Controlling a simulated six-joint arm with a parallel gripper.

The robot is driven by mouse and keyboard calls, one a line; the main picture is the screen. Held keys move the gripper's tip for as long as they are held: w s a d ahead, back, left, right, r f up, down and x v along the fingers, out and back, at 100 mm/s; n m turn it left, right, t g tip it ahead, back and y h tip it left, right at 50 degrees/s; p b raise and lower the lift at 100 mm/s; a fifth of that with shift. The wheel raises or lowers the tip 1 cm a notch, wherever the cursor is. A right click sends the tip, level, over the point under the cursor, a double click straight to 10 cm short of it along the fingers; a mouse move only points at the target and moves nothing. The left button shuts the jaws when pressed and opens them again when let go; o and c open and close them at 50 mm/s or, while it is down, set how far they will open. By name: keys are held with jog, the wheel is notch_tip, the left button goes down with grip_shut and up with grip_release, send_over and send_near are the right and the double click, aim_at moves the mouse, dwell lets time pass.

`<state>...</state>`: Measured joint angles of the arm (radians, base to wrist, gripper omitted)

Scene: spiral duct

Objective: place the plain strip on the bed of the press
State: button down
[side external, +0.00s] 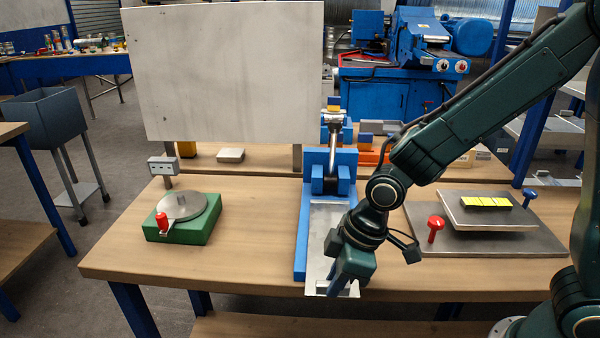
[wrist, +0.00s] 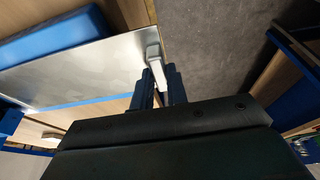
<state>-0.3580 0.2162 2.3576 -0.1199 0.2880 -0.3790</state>
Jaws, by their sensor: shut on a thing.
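The plain strip (side external: 324,225) is a bright, flat metal sheet lying lengthwise along the blue press (side external: 301,245). Its near end sticks out past the front of the press and the table edge. My gripper (side external: 343,288) is shut on the strip near that end, at its right side. In the wrist view, the strip (wrist: 85,68) spreads left from my gripper's fingers (wrist: 162,82), with a blue edge of the press beside it. The press head and lever stand over the strip's far end. I cannot tell whether the strip touches the bed, which it largely hides.
A green turntable (side external: 182,217) with a red knob stands at the left. A grey plate stack (side external: 487,215) with yellow pieces, a red knob and a blue knob is at the right. A large pale panel (side external: 222,72) rises behind. Bare wood lies between turntable and press.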

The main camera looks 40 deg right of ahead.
jog(key=shift+f, duration=0.1)
jog(key=c, duration=1.4)
grip_release()
jog(key=shift+v, duration=6.1)
jog(key=shift+s+d+r+m+t+h, duration=0.5)
jog(key=shift+s+d+r+m, duration=0.45)
jog(key=shift+s+d+m, duration=0.85)
jog(key=shift+s+d+r+m+t+h, duration=0.45)
jog(key=shift+s+d+r+m, duration=0.65)
jog(key=shift+s+d, duration=1.2)
jog(key=shift+s+d+r+m+t+h, duration=0.25)
jog(key=shift+s+d+r+m+t, duration=0.45)
jog(key=shift+s+d+m, duration=1.3)
